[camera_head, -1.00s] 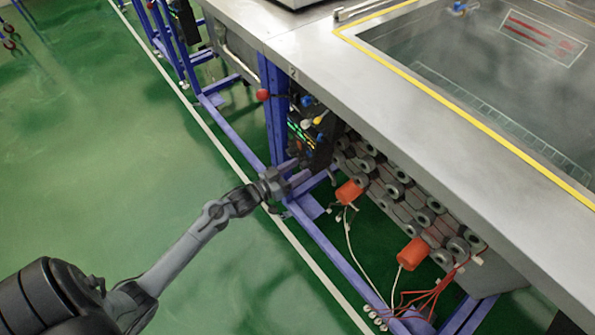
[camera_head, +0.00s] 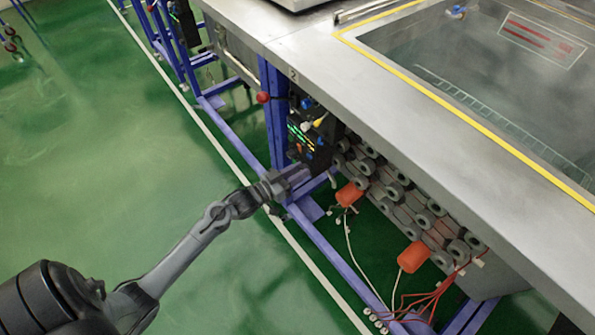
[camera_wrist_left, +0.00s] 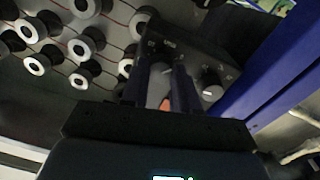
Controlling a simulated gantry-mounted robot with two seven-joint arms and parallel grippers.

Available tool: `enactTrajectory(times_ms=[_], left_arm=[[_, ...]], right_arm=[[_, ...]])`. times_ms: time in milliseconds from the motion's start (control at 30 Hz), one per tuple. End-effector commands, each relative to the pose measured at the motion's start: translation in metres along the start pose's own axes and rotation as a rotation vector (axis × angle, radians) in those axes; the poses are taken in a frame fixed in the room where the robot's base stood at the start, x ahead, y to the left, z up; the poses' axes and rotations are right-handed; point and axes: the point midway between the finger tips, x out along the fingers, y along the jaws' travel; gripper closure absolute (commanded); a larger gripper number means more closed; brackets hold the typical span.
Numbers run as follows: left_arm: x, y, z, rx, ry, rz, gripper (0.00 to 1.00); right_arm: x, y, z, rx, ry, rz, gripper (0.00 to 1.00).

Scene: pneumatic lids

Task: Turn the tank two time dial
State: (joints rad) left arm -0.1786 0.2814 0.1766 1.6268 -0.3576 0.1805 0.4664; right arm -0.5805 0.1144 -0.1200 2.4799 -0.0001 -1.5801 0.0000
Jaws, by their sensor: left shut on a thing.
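A black control panel (camera_head: 306,132) with lit green and orange displays hangs under the edge of the tank marked "2". My left gripper (camera_head: 302,171) is at the lower end of this panel. In the left wrist view the panel (camera_wrist_left: 188,52) carries two dials. My left fingers (camera_wrist_left: 168,88) are shut on the left, grey dial (camera_wrist_left: 160,72), which is partly hidden between them. The other dial (camera_wrist_left: 212,86), dark with a pale pointer mark, stands free just right of the fingers. I cannot read the dial labels. My right gripper is not in view.
Blue frame posts (camera_head: 275,115) and a lower blue rail (camera_head: 325,250) stand close to the arm. A red ball knob (camera_head: 263,97) juts out left of the panel. Orange cylinders (camera_head: 413,257) and loose wires (camera_head: 425,300) are on the right.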

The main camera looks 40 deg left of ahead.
Motion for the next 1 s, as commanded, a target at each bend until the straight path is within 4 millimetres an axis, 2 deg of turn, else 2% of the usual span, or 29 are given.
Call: enactTrajectory(times_ms=[367,1000], left_arm=[[0.0,0.001,-0.003,0.197,-0.013,-0.001,1.0],[0.0,0.002,-0.003,0.798,-0.041,-0.006,1.0]], right_arm=[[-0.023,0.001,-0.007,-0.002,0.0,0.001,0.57],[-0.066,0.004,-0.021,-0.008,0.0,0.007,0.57]])
